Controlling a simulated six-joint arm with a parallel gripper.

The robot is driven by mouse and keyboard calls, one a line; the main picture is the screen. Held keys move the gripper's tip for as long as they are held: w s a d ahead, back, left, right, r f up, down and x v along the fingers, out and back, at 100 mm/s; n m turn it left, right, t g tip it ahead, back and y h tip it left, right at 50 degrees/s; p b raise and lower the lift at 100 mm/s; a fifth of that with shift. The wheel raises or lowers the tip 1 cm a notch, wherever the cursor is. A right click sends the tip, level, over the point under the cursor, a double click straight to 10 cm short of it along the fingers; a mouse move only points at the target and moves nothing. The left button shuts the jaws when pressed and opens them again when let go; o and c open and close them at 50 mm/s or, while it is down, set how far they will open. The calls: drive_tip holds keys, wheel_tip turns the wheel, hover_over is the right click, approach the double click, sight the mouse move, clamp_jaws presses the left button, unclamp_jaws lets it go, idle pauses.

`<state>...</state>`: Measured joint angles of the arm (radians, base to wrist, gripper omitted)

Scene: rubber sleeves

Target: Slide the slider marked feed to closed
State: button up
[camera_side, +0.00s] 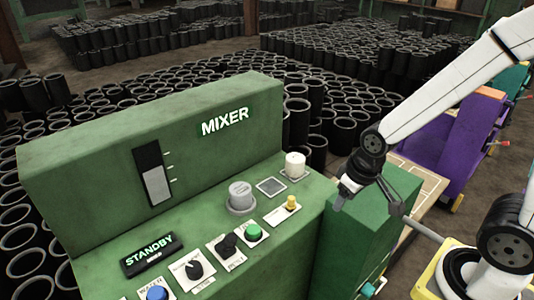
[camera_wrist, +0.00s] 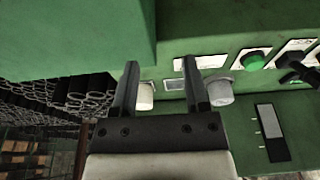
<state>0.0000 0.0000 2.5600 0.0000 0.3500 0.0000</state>
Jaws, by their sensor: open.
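A small yellow knob (camera_side: 291,203) sits toward the right end of a narrow pale plate (camera_side: 277,215) on the green MIXER console. It looks like a slider, but its marking cannot be read. In the wrist view the pale plate (camera_wrist: 210,62) shows partly behind a finger, and the yellow knob is hidden. My gripper (camera_side: 371,200) is open and empty, above and to the right of the console's control deck, apart from the knob. In the wrist view its two fingers (camera_wrist: 158,64) point toward the deck with a wide gap.
Beside the plate stand a white cap (camera_side: 296,165), a grey round knob (camera_side: 241,198) and a green button (camera_side: 253,232). Black rotary knobs (camera_side: 194,269) and a blue button (camera_side: 157,293) are nearer. A lit STANDBY display (camera_side: 149,254) is at left. A green cabinet (camera_side: 365,235) stands under my gripper.

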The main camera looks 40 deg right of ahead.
drive_tip(key=shift+o, duration=0.2)
drive_tip(key=shift+w, duration=0.1)
wheel_tip(320, 180, up, 2)
drive_tip(key=n+g, duration=0.3)
drive_tip(key=n, duration=0.2)
hover_over(291, 197)
drive_tip(key=shift+f, duration=3.95)
clamp_jaws()
drive_tip(key=shift+r, duration=0.1)
